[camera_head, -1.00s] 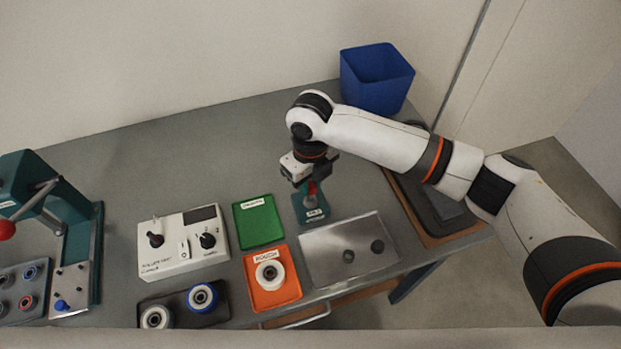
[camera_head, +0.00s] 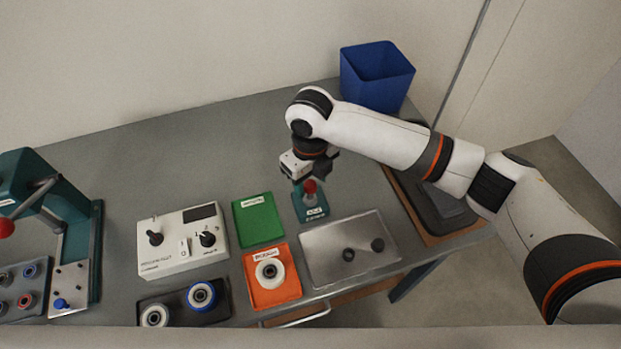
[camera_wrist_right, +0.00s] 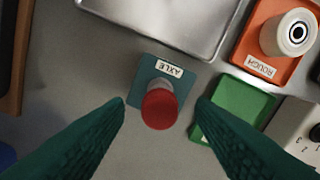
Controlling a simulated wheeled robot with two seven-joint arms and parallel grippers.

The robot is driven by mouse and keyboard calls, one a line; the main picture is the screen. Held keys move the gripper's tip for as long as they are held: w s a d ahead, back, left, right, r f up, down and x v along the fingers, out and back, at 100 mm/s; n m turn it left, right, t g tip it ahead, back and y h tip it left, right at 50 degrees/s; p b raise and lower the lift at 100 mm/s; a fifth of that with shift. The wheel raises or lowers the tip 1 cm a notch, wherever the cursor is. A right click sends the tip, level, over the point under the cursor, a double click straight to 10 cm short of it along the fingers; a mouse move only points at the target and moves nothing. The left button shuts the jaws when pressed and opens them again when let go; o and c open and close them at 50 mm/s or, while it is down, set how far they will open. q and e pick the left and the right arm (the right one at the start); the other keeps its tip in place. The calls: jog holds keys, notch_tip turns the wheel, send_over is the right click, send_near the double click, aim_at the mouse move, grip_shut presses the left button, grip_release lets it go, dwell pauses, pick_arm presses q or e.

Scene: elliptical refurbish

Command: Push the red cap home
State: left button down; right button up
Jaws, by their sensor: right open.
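The red cap (camera_wrist_right: 160,108) sits on top of a grey post on a small teal base (camera_wrist_right: 143,82) labelled AXLE. In the head view the red cap (camera_head: 310,186) shows just below my right gripper (camera_head: 309,176), on the teal base (camera_head: 318,213). In the right wrist view the two dark green fingers of my right gripper (camera_wrist_right: 160,110) are spread wide, one on each side of the cap, with clear gaps. The gripper is open and empty. How far the cap is seated on the post cannot be told. My left gripper is not in view.
A metal tray (camera_head: 320,262) with two dark rings lies in front of the base. Green (camera_head: 262,232) and orange (camera_head: 262,295) trays and a white control box (camera_head: 165,262) stand to the left. A blue bin (camera_head: 375,75) stands behind.

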notch_tip(320, 180, up, 12)
jog(key=b, duration=0.2)
jog(key=shift+f, duration=0.25)
jog(key=shift+f, duration=0.1)
